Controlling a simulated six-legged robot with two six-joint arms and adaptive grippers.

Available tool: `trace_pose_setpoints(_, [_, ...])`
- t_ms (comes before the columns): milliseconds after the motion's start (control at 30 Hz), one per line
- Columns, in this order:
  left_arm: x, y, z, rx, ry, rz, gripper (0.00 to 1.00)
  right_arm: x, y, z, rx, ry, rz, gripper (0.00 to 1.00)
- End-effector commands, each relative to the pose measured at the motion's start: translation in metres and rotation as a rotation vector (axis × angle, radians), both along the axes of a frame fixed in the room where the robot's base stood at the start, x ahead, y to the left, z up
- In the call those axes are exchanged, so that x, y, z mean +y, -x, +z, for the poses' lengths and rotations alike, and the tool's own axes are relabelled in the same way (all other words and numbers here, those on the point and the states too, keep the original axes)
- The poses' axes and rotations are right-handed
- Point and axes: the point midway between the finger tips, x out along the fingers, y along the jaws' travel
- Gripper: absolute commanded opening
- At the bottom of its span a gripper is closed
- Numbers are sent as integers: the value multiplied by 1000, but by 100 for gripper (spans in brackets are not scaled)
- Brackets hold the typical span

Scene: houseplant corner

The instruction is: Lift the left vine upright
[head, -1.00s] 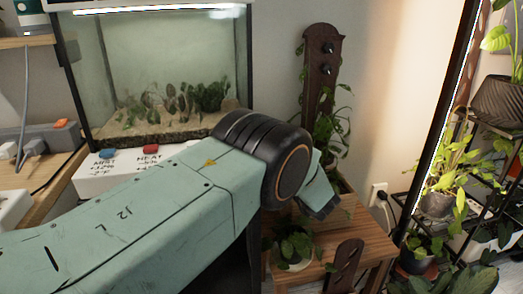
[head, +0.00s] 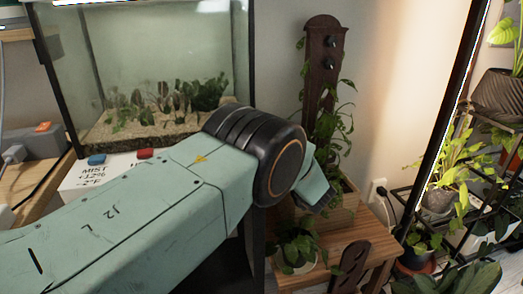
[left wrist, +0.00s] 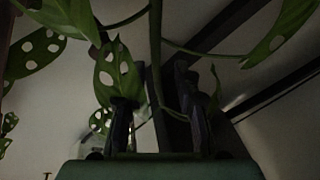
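A leafy green vine (head: 338,125) hangs beside a tall dark brown board (head: 322,80) that rises from a wooden planter box (head: 343,212) in the head view. I cannot tell whether this is the left vine. Contact is unclear. My right gripper is not in view.
A potted plant (head: 298,245) stands on the wooden table (head: 375,243), close to my left arm. A smaller dark brown slotted piece (head: 352,262) rises in front. A glass tank (head: 150,75) stands behind the arm. A plant shelf (head: 470,190) fills the right side.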

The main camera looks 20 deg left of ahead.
Motion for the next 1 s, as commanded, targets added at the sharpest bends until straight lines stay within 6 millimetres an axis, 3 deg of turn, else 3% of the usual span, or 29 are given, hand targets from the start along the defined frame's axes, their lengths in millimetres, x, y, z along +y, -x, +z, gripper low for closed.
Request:
trace_pose_setpoints(233, [-2, 1, 0, 0, -1, -1, 30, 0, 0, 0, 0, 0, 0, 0])
trace_pose_setpoints(600, [-1, 1, 0, 0, 0, 0, 0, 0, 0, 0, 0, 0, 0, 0])
trace_pose_setpoints(1000, [1, 0, 0, 0, -1, 1, 0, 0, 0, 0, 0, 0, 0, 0])
